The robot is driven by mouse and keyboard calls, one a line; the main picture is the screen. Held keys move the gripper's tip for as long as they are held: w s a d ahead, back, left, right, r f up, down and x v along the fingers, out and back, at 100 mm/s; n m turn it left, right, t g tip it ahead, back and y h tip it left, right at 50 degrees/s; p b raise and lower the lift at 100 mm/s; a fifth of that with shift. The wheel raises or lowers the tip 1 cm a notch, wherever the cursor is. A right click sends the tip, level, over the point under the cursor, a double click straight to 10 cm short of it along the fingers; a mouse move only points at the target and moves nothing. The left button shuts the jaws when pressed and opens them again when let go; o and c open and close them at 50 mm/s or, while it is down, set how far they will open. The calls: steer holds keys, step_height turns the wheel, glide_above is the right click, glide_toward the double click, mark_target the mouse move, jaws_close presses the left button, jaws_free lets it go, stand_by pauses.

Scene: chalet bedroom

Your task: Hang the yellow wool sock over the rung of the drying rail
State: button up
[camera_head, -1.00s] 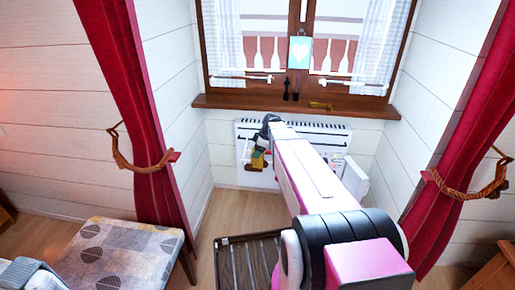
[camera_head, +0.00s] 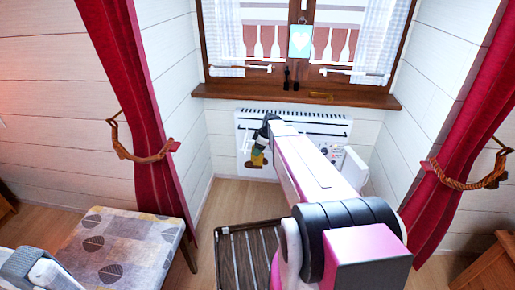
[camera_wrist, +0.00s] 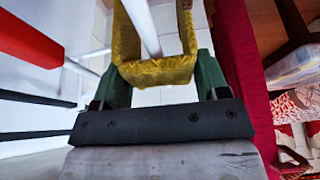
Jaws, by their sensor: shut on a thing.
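The yellow wool sock (camera_wrist: 158,72) hangs in a U shape between the green fingers of my gripper (camera_wrist: 160,80) in the wrist view. My gripper is shut on it. A white rung (camera_wrist: 142,25) runs between the two sides of the sock in that view; I cannot tell whether they touch. In the head view the sock (camera_head: 257,160) is small, below the dark end of my gripper (camera_head: 259,143), in front of the white heater. The drying rail is mostly hidden there by the arm and sock.
The white heater (camera_head: 325,125) stands under the wooden windowsill (camera_head: 230,92). Red curtains (camera_head: 130,100) hang on both sides. A patterned seat (camera_head: 120,245) is at lower left, a slatted dark rack (camera_head: 238,262) on the floor. The wrist view shows a red bar (camera_wrist: 28,40) and dark bars (camera_wrist: 35,98) at left.

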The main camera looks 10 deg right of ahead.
stand_by(0.3)
steer(key=o, duration=1)
steer(key=v, duration=1.1)
steer(key=s+a+f+m+h, duration=0.2)
steer(key=s+f+m, duration=0.1)
steer(key=s+m, duration=0.4)
steer(key=s+a+f+m+g+h, duration=0.1)
steer(key=s+f+m, duration=0.3)
steer(key=s, duration=0.9)
steer(key=a+m+h, duration=0.1)
steer(key=m, duration=0.2)
steer(key=shift+f, duration=0.25)
steer(key=shift+a, duration=0.1)
